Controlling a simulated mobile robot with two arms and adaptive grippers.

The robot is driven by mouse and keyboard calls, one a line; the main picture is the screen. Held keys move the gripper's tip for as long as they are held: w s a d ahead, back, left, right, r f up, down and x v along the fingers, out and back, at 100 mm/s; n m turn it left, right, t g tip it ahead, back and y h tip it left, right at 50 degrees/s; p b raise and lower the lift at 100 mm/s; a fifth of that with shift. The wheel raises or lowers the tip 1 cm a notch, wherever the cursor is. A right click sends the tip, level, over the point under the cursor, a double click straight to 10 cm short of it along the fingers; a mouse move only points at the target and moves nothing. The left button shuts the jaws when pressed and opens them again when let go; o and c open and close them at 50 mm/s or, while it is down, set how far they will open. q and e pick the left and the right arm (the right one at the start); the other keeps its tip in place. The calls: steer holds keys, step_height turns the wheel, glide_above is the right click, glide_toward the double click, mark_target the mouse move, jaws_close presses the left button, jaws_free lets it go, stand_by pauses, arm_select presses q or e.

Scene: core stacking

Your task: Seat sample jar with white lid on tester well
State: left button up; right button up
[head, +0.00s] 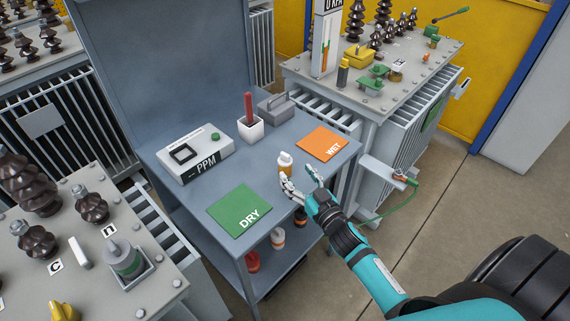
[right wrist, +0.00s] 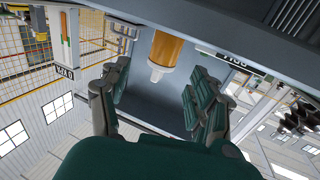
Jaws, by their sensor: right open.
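The sample jar (head: 285,171) has an amber body and a white lid. It stands upright on the grey bench between the green DRY mat and the orange WET mat. My right gripper (head: 297,178) is open, with its fingers close to the jar on its near right side. In the right wrist view the jar (right wrist: 167,48) appears inverted, beyond and between the spread fingers, not gripped. The tester (head: 208,150) is a pale box marked PPM with a dark square on top; I cannot tell whether this is the well. My left gripper is out of view.
The green DRY mat (head: 240,210) lies at the front and the orange WET mat (head: 324,143) at the right. A white pot with a red item (head: 249,117) and a grey lidded box (head: 276,108) stand behind. Bottles (head: 278,238) sit on the lower shelf.

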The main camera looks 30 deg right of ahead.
mark_target(289, 165)
steer(key=w, duration=0.5)
steer(key=shift+w+a+p, duration=0.3)
steer(key=shift+w+p, duration=0.05)
steer(key=shift+p, duration=0.05)
steer(key=shift+r, duration=0.1)
jaws_close()
